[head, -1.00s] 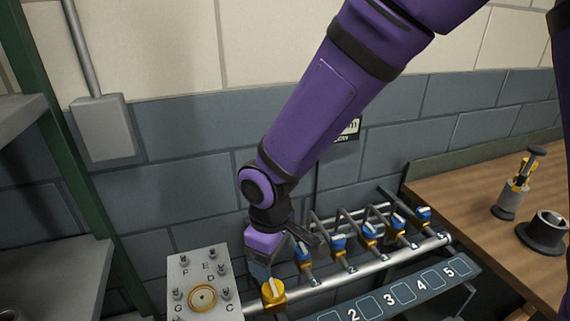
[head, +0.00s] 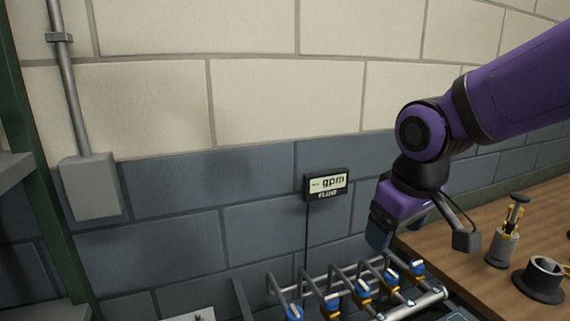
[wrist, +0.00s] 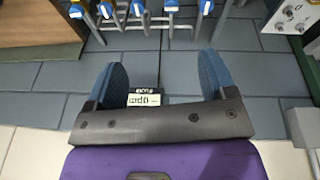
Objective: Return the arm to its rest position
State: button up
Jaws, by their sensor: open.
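My gripper (head: 378,236) hangs from my purple arm at the right of the head view, in front of the wall and above the right end of the valve row. In the wrist view its two blue fingers (wrist: 164,75) stand wide apart with nothing between them. In the head view one finger shows and the other is hidden. My arm reaches in from the right edge, bent at the wrist joint.
A row of blue-handled valves (head: 363,289) stands below my gripper. A fluid meter (head: 327,184) reading gpm hangs on the wall. A wooden bench (head: 447,262) at right holds a yellow-grey tool (head: 503,246) and a dark ring-shaped part (head: 541,279). A grey box (head: 91,187) is at left.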

jog(key=s+d+r+m+t, duration=0.2)
jog(key=s+d+r+m, duration=0.3)
jog(key=s+d, duration=0.6)
jog(key=shift+d+r+m, duration=0.4)
jog(key=shift+d+r, duration=0.3)
jog(key=shift+d, duration=0.1)
